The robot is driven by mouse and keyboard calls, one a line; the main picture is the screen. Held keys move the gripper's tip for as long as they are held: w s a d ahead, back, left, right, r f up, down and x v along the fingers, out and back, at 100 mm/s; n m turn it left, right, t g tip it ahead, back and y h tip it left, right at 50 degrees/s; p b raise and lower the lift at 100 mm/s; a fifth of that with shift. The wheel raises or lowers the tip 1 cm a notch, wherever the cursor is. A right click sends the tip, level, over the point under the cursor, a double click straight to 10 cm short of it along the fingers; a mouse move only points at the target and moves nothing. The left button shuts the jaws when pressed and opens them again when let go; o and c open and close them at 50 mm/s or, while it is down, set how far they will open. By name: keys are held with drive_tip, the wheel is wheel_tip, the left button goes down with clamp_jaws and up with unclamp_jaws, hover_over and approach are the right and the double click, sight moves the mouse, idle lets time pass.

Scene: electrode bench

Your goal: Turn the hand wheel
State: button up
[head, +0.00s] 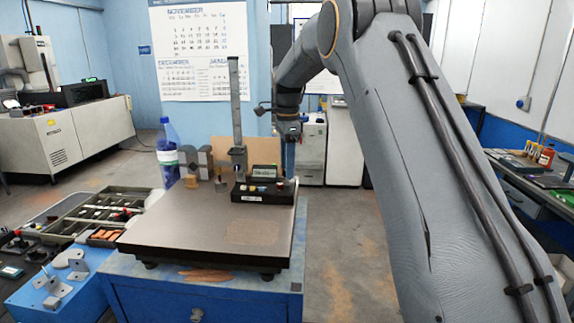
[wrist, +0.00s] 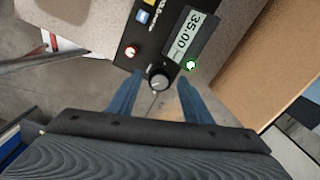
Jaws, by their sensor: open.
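A small round black knob with a pale face (wrist: 158,79), which looks like the hand wheel, sits at the end of a black instrument box (wrist: 150,40). My gripper (wrist: 160,88) is open, with its two blue fingers on either side of the knob in the wrist view. I cannot tell whether the fingers touch it. The box's display (wrist: 182,37) reads 35.00, and a green-lit button (wrist: 191,65) is beside it. The knob is not clear in that view.
A tall grey column (head: 236,105) rises behind the box. The plate (head: 205,235) is clear at the front. A parts tray (head: 110,205) lies to the left.

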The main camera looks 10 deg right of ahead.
drive_tip(key=shift+r+b, duration=1.35)
drive_tip(key=shift+r, duration=2.55)
drive_tip(key=shift+s+a, duration=0.1)
